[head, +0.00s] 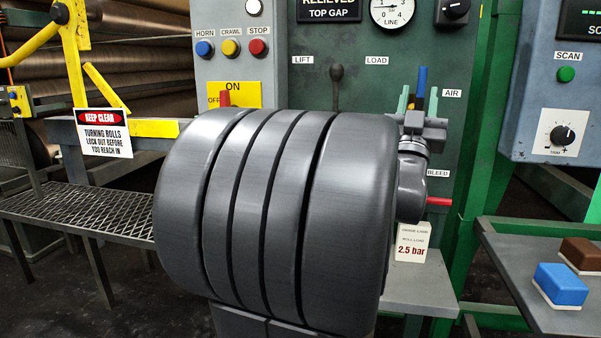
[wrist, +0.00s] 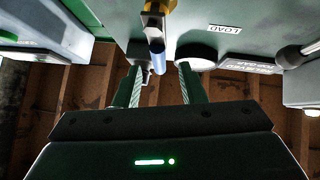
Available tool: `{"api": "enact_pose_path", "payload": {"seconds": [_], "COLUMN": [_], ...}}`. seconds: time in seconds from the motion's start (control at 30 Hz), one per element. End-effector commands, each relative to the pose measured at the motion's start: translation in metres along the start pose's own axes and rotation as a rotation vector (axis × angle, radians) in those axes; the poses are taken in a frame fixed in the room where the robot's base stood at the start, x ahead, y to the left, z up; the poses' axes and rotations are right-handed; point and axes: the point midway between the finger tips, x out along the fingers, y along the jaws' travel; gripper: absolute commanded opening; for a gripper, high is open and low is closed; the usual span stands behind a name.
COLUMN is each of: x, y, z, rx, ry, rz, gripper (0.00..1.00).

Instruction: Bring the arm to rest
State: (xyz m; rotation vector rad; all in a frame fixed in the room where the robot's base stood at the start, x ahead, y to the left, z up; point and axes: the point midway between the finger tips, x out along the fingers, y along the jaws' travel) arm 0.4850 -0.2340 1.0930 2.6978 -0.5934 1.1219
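My arm fills the middle of the head view as a large dark grey ribbed link, hiding part of the panel. My gripper (head: 418,97) is beyond it, pointing at the green panel (head: 350,90). In the wrist view my gripper (wrist: 160,68) has its two green fingers spread, with nothing held. A blue handle (head: 421,80) stands near the AIR label. In the wrist view the blue handle (wrist: 157,58) shows between the finger lines, with a gap on each side. Its depth relative to the fingertips is hard to tell.
A dark LOAD lever (head: 336,85), a red bleed handle (head: 439,201) and a red switch handle (head: 225,98) are nearby. A card (head: 411,243) reads 2.5 bar. A side table (head: 510,280) holds a blue block (head: 561,285) and a brown block (head: 580,254). Mesh guarding (head: 90,212) is left.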

Motion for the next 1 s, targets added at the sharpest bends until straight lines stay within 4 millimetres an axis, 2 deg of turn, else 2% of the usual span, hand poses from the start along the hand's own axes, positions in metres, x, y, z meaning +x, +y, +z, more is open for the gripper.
{"api": "enact_pose_path", "payload": {"seconds": [0.2, 0.4, 0.6, 1.0], "x": [0.037, 0.059, 0.068, 0.064], "y": [0.000, 0.000, 0.000, 0.000], "z": [0.000, 0.000, 0.000, -0.001], "rx": [0.000, 0.000, 0.000, 0.001], "ry": [0.003, 0.002, 0.001, 0.001], "rz": [0.001, 0.001, 0.000, 0.002], "gripper": [0.37, 0.37, 0.37, 0.37]}}
